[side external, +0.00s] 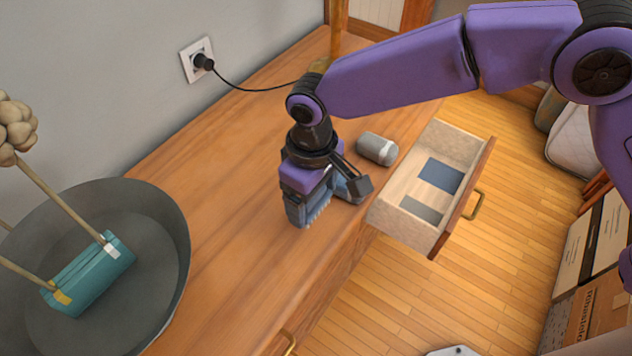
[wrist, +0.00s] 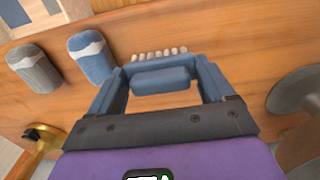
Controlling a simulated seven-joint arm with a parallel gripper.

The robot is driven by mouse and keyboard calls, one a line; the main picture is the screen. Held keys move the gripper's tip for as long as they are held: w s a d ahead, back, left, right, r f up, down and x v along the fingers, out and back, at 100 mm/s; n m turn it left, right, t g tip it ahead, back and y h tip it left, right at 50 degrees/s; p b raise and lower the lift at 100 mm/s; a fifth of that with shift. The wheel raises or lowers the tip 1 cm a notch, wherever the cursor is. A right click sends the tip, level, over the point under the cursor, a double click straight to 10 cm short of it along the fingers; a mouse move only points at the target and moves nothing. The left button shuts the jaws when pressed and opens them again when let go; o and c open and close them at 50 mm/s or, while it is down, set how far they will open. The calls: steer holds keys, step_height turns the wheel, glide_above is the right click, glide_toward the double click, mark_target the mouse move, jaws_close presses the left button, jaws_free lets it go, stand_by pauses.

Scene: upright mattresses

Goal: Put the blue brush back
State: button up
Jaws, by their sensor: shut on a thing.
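My gripper (side external: 318,212) points down above the wooden top, close to its front edge, and is shut on the blue brush. In the wrist view the brush (wrist: 160,81) is a small blue block with a row of pale bristle tufts along its far side, between my two blue-grey fingers (wrist: 162,88). In the side view the fingers partly hide it, and I cannot tell whether it touches the wood. An open drawer (side external: 402,226) is to the right of my gripper. A blue patch (side external: 440,176) and a grey patch (side external: 421,209) lie on its pale floor.
A grey rounded container (side external: 377,148) lies near the drawer. A blue one (wrist: 91,57) with a pale band is beside it in the wrist view. A dark pan (side external: 160,225) with a teal block (side external: 90,275) stands left. A cable (side external: 250,90) runs behind.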

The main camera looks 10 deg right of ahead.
steer(key=shift+f, duration=2.2)
steer(key=shift+f, duration=0.65)
steer(key=o, duration=1.1)
step_height(320, 180, up, 17)
steer(key=shift+r, duration=0.2)
steer(key=shift+d, duration=0.1)
